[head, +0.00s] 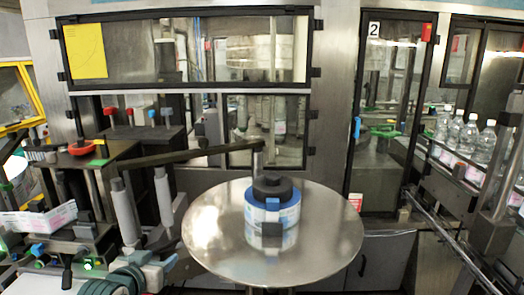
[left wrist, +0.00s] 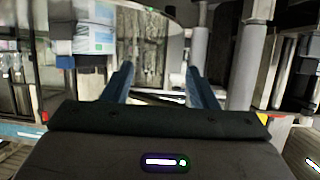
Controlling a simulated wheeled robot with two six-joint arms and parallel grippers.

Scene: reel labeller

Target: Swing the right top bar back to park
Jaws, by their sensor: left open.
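A long dark top bar (head: 185,155) runs from the machinery at the left out over the round steel plate (head: 325,255). A short upright pin stands at its right end, just behind the black hub (head: 272,187) of the reel; I cannot tell whether they touch. The blue and white reel (head: 283,212) lies on the plate. My left gripper (left wrist: 158,85) shows its two blue fingers spread apart with nothing between them in the left wrist view. In the head view it is hard to pick out among the machinery at lower left. My right gripper is not in view.
Two grey posts (head: 164,197) stand left of the plate; one grey post (left wrist: 243,62) is close right of my left fingers. Clear bottles (head: 470,135) line a conveyor at right. Framed glass doors stand behind.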

